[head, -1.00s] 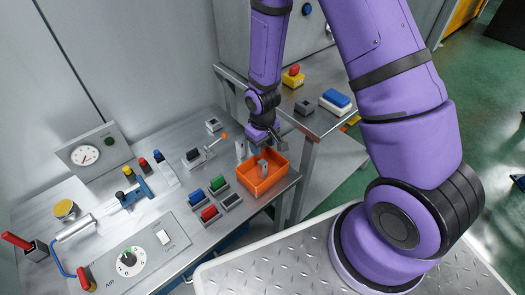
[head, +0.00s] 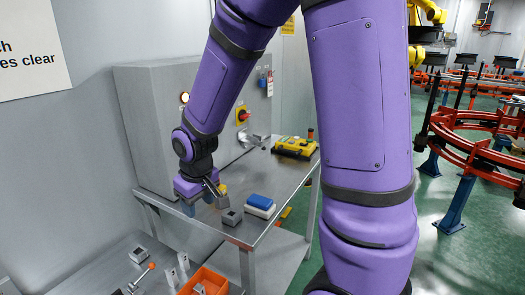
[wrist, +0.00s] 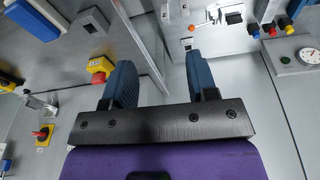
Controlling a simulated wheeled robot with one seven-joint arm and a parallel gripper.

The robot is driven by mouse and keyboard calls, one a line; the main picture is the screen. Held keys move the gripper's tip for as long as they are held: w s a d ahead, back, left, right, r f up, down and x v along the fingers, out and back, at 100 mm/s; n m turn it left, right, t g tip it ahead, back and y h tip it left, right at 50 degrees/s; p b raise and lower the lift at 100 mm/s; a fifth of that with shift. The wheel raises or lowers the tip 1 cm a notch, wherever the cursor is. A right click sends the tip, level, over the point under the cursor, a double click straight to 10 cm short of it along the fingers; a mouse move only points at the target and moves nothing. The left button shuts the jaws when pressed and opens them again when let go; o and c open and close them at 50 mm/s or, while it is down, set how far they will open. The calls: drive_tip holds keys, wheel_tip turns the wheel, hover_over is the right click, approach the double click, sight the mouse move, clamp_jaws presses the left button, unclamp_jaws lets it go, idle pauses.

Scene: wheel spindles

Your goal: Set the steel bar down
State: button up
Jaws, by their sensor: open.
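My gripper (head: 213,193) is above the near left part of the rear steel bench in the head view. In the wrist view my gripper (wrist: 160,82) has its two blue-padded fingers spread apart with nothing between them. A grey metal piece (head: 199,289), perhaps the steel bar, shows inside the orange tray (head: 212,276) at the bottom of the head view, cut by the frame edge. Small upright metal pieces (head: 183,262) stand left of the tray. My gripper is apart from all of these.
The rear bench (head: 268,226) carries a grey box (head: 232,217), a blue-and-white block (head: 260,206) and a yellow device (head: 294,147). A large grey cabinet (head: 150,110) stands behind. A red-topped yellow button box (wrist: 101,69) is beside a finger in the wrist view.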

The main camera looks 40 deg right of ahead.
drive_tip(key=s+d+r+m+t, duration=0.2)
drive_tip(key=s+d+r+t, duration=0.1)
drive_tip(key=s+r, duration=1.6)
drive_tip(key=shift+s+d+r, duration=0.2)
drive_tip(key=shift+s+d, duration=0.05)
drive_tip(key=shift+d, duration=0.1)
